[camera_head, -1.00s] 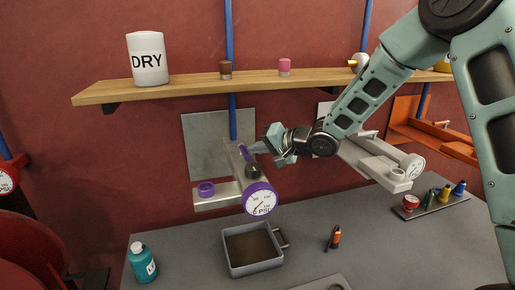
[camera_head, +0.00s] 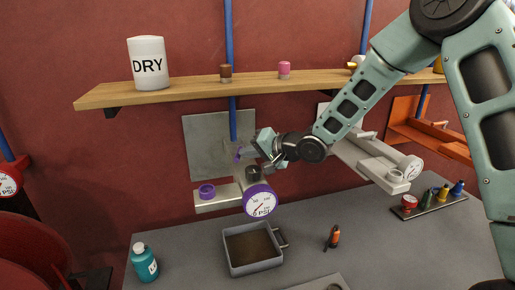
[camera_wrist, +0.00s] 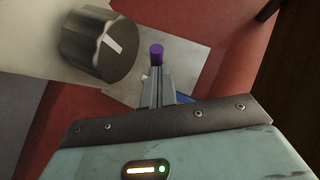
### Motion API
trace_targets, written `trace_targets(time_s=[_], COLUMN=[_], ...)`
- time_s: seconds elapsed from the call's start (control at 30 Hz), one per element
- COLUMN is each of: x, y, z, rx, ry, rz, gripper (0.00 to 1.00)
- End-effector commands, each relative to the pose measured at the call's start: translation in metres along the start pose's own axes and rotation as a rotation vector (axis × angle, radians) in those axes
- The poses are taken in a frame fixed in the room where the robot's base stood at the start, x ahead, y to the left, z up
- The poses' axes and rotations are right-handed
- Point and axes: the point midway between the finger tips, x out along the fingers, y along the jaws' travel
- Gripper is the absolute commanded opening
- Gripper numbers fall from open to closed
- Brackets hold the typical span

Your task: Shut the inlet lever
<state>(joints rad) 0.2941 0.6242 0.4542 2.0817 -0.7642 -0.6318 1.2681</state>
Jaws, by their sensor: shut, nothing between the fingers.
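The purple lever end (camera_head: 238,155) shows by the grey wall plate, left of my gripper; the rest of the lever is mostly hidden. In the wrist view the purple end (camera_wrist: 156,50) stands just beyond my fingertips; I cannot tell whether they touch it. My gripper (camera_head: 248,154) is shut and empty, above the white unit with a purple-rimmed gauge (camera_head: 260,200). Its fingers (camera_wrist: 156,82) lie together in the wrist view. A black knob (camera_head: 253,173) sits below my gripper and looms at upper left in the wrist view (camera_wrist: 100,45). The gauge needle is too small to read surely.
A purple ring (camera_head: 207,191) sits on the unit's left arm. A wooden shelf (camera_head: 180,92) runs above. A grey tray (camera_head: 252,266), teal bottle (camera_head: 144,262) and orange-black tool (camera_head: 333,238) are on the bench. Another white unit (camera_head: 370,160) stands right.

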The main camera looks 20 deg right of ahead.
Motion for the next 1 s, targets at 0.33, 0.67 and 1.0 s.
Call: trace_targets(time_s=[0.33, 0.67, 1.0], x=[0.0062, 0.0071, 0.0063], y=[-0.0058, -0.0064, -0.0061], z=[0.0063, 0.0069, 0.0049], rx=[-0.001, -0.001, 0.000], ry=[-0.001, -0.001, -0.001], rz=[0.000, 0.000, 0.000], gripper=[0.00, 0.00, 0.00])
